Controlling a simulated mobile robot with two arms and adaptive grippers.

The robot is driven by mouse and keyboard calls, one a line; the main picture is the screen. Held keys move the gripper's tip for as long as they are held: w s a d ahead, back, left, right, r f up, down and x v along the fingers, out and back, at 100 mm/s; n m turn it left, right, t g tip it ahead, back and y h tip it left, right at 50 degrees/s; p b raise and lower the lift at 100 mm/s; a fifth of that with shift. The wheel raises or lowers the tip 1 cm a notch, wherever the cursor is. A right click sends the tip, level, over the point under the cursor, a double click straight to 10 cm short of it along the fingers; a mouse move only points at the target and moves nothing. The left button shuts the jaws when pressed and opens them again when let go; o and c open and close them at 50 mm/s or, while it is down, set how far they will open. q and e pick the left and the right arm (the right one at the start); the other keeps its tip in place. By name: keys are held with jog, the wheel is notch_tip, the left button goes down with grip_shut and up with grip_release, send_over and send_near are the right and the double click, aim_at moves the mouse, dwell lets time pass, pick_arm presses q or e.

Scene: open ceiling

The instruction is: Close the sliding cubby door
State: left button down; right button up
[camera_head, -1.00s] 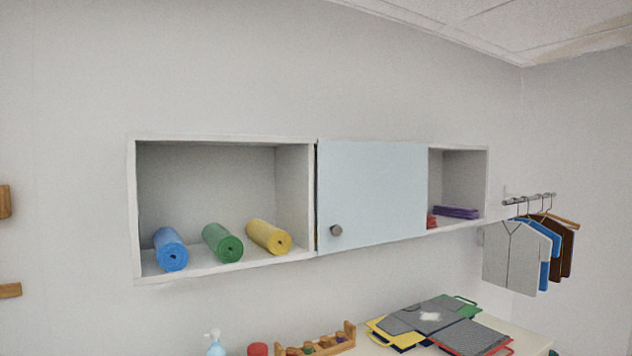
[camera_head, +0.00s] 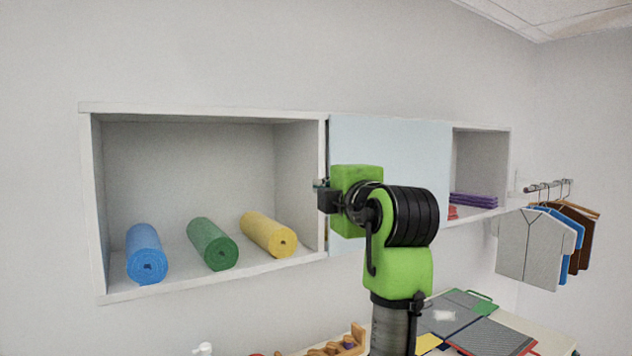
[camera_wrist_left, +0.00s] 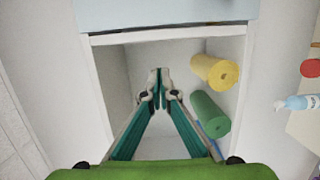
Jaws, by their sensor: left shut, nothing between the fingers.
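The pale blue sliding door (camera_head: 390,145) covers the middle of the white wall cubby (camera_head: 200,108), and the left compartment stands open. In the left wrist view the door (camera_wrist_left: 165,14) is at the top edge. The door's round knob is hidden behind my left arm in the head view. My left gripper (camera_head: 321,185) is in front of the door's left edge, beside the upright divider; its fingers are mostly hidden there. In the left wrist view my left gripper (camera_wrist_left: 160,78) is shut and empty, its fingertips in front of the open compartment. I cannot tell whether it touches anything.
Blue (camera_head: 146,254), green (camera_head: 212,244) and yellow (camera_head: 268,234) rolled mats lie in the open compartment. Purple items (camera_head: 473,200) are in the right compartment. Below stands a table with folders (camera_head: 460,325). Shirts (camera_head: 535,245) hang at right.

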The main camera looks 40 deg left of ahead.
aim_at(322, 175)
jog(key=s+d+r+p, duration=0.4)
jog(key=s+d, duration=0.1)
jog(key=d, duration=0.1)
pick_arm(q)
jog(key=x, duration=0.2)
jog(key=r+p+x, duration=0.1)
jog(key=x, duration=0.2)
jog(key=p+x, duration=0.1)
jog(key=x, duration=0.2)
jog(key=shift+w+r, duration=0.2)
jog(key=shift+w, duration=0.25)
jog(key=shift+w+d+p, duration=0.9)
jog(key=shift+w, duration=0.2)
jog(key=shift+w+d, duration=0.2)
jog(key=shift+w+f, duration=0.1)
jog(key=shift+a+f, duration=0.1)
jog(key=shift+a, duration=0.05)
pick_arm(e)
jog(key=w+a+r, duration=0.1)
jog(key=r, duration=0.1)
jog(key=w+a+r, duration=0.1)
jog(key=shift+w+a+r, duration=0.15)
jog(key=shift+a+r, duration=0.15)
jog(key=shift+r, duration=0.1)
